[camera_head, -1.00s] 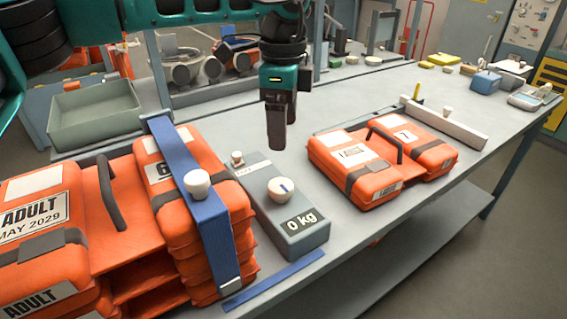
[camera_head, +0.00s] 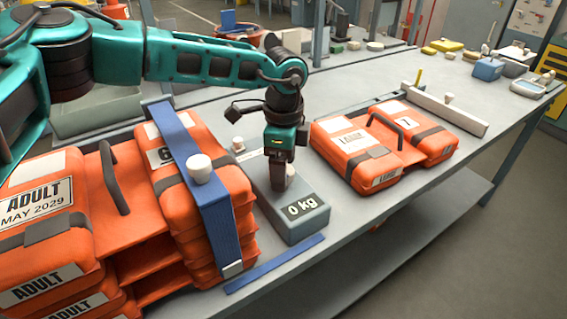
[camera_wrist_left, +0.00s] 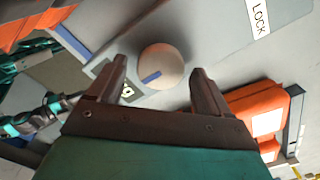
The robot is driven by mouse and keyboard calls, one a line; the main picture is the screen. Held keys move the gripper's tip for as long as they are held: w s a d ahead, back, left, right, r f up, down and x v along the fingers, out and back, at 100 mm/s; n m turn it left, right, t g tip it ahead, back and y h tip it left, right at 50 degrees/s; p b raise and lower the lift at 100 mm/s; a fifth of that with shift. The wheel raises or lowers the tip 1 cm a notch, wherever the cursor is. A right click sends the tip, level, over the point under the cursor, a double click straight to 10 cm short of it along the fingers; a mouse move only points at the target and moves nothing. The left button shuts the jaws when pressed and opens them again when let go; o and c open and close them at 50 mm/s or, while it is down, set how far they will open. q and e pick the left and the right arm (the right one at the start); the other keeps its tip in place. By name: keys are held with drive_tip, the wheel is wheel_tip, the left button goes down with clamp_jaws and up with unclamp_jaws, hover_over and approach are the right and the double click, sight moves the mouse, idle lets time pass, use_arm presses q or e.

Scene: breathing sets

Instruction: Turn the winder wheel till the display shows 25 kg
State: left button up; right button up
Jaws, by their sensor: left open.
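The grey winder box (camera_head: 305,227) stands on the bench, and its dark display (camera_head: 302,205) reads 0 kg. The winder wheel (camera_wrist_left: 160,65) is a round cream knob with a blue mark, seen in the left wrist view. My left gripper (camera_head: 280,186) points down over the box at the wheel. In the wrist view its open fingers (camera_wrist_left: 158,78) stand on either side of the wheel, with gaps visible. Part of the display (camera_wrist_left: 127,90) shows behind one finger. A blue strap (camera_head: 197,180) runs over the stacked orange packs (camera_head: 165,195) beside the box.
A second orange pack (camera_head: 345,140) lies right of the box. A blue strip (camera_head: 275,264) lies in front. A grey rail (camera_head: 445,115) and small items stand farther along the bench.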

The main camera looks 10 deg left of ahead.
use_arm(q)
drive_tip(key=c, duration=1)
drive_tip(key=shift+c, duration=0.2)
drive_tip(key=m+b, duration=0.1)
drive_tip(key=m, duration=0.4)
drive_tip(key=shift+s+m, duration=0.1)
drive_tip(key=shift+m, duration=0.2)
drive_tip(key=shift+m+b, duration=0.75)
drive_tip(key=shift+m, duration=1.85)
drive_tip(key=shift+r, duration=0.1)
drive_tip(key=o, duration=1)
